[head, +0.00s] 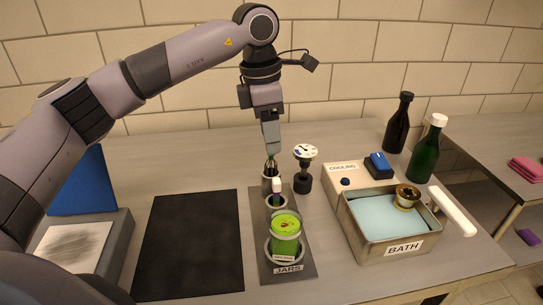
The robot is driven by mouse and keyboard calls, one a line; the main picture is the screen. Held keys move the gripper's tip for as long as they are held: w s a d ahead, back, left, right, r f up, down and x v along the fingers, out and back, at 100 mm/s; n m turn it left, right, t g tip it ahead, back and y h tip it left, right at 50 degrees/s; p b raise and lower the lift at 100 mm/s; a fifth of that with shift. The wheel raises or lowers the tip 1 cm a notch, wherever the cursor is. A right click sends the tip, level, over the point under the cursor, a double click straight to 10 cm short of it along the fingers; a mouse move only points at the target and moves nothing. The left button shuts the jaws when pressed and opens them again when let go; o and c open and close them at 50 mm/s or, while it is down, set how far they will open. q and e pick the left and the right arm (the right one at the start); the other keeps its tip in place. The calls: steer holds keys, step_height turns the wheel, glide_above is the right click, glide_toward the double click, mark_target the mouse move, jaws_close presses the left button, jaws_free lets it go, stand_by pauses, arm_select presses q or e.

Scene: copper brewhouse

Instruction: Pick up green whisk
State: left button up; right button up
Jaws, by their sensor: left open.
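A small upright tool with thin dark wires and a hint of green, apparently the green whisk (271,163), stands in the rearmost metal holder of the rack labelled JARS (264,240). My left gripper (271,150) points down right above it, with its fingertips at or very close to the tool's top. The gripper is open, seen edge-on, and partly hides the tool. I cannot tell whether the fingers touch it. My right gripper is not in view.
The rack also holds a white-capped tube (277,192) and a green labelled jar (285,233). A metal BATH tray (368,245), a COOLING box (344,171) and two bottles (425,150) are farther right. A black mat (190,245) lies left.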

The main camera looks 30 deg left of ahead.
mark_target(271, 166)
arm_select(q)
steer(key=shift+w+f, duration=0.15)
steer(key=shift+f, duration=1.15)
steer(key=shift+d, duration=0.1)
jaws_close()
steer(key=shift+r, duration=0.1)
